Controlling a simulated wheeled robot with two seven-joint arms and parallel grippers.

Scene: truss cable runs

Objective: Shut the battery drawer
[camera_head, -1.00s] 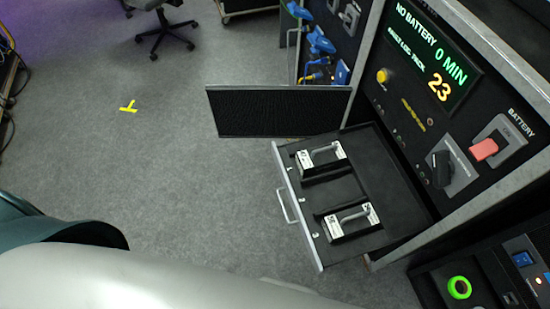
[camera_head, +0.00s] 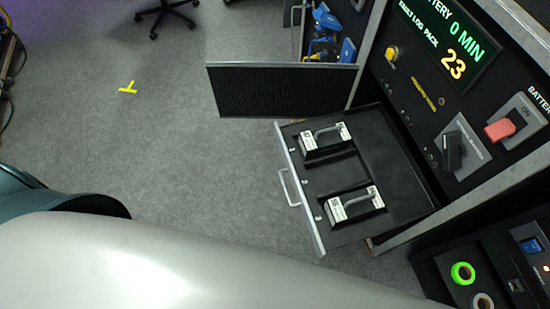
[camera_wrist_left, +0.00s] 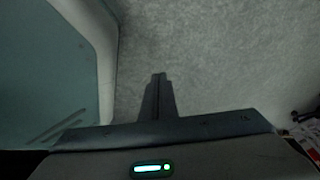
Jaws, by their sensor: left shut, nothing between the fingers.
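The battery drawer (camera_head: 402,195) stands pulled out of the rack in the head view. Its pale front edge (camera_head: 299,187) and bar handle (camera_head: 288,188) face left, toward the open floor. Two black battery packs with grey handles and white labels, a far one (camera_head: 327,141) and a near one (camera_head: 356,204), sit in it. My left gripper (camera_wrist_left: 159,76) shows in the left wrist view, its fingers together over bare grey floor with nothing between them. The drawer is not in that view. In the head view my arm fills the lower left, and neither gripper shows there.
A dark panel (camera_head: 282,90) juts out from the rack just beyond the drawer. The rack face has a display reading "0 MIN" (camera_head: 450,45), a black rotary switch (camera_head: 452,150) and a red switch (camera_head: 499,130). The floor left of the drawer is clear. A chair stands far back.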

